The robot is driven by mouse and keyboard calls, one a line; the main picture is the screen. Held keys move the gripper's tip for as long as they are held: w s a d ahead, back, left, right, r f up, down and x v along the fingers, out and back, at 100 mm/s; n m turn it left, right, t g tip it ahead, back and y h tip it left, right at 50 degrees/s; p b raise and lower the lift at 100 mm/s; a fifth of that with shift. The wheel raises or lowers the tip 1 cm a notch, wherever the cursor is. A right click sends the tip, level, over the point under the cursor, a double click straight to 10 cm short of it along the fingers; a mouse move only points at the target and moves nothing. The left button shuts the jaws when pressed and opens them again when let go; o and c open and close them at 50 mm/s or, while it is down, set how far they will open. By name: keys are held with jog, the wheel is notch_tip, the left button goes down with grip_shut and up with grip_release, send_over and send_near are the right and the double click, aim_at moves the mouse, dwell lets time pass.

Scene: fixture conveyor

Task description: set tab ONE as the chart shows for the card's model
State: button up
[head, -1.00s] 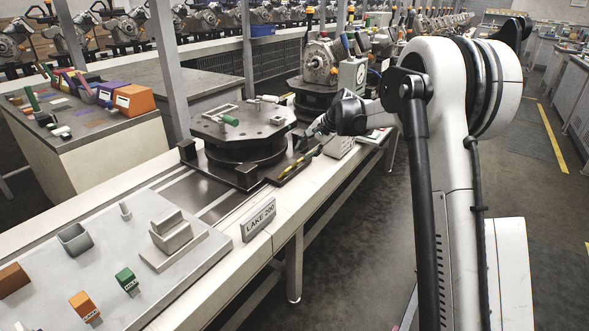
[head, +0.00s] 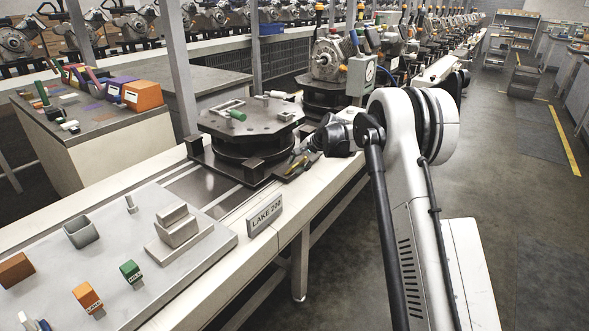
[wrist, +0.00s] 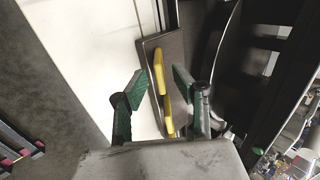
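The card (head: 265,214) stands on the conveyor's front edge and reads LAKE 200. A dark bar with yellow tabs (head: 293,170) sits at the right front of the fixture. The wrist view shows two yellow tabs, one farther (wrist: 158,62) and one nearer (wrist: 168,119), on a brown-grey plate (wrist: 151,45). Which is tab ONE I cannot read. My gripper (head: 296,158) is low over this bar. In the wrist view my gripper (wrist: 160,84) is open, its green-padded fingers on either side of the tabs with gaps showing. I cannot make out a readable chart.
The round-based fixture (head: 250,116) with a green pin stands beside the bar. A grey board (head: 120,225) with coloured blocks lies at front left. A machine with a grey box (head: 361,75) stands farther along the line.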

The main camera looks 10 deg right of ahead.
jog(key=shift+x, duration=0.8)
grip_shut()
jog(key=shift+d, duration=0.1)
jog(key=t+y+b, duration=0.1)
jog(key=f+t+b, duration=0.1)
jog(key=shift+s+d+y+b, duration=0.3)
jog(key=shift+s+y+b, duration=0.05)
jog(key=shift+y, duration=0.05)
jog(key=shift+s+d+f+t+y+b, duration=0.2)
jog(key=shift+f+t+y+b, duration=0.3)
jog(key=shift+t+y+b, duration=0.5)
jog(key=t+y+b, duration=0.1)
jog(key=b, duration=0.1)
jog(key=f+t+y+b, duration=0.1)
jog(key=b, duration=0.1)
jog(key=shift+s+d, duration=0.1)
jog(key=shift+s, duration=0.05)
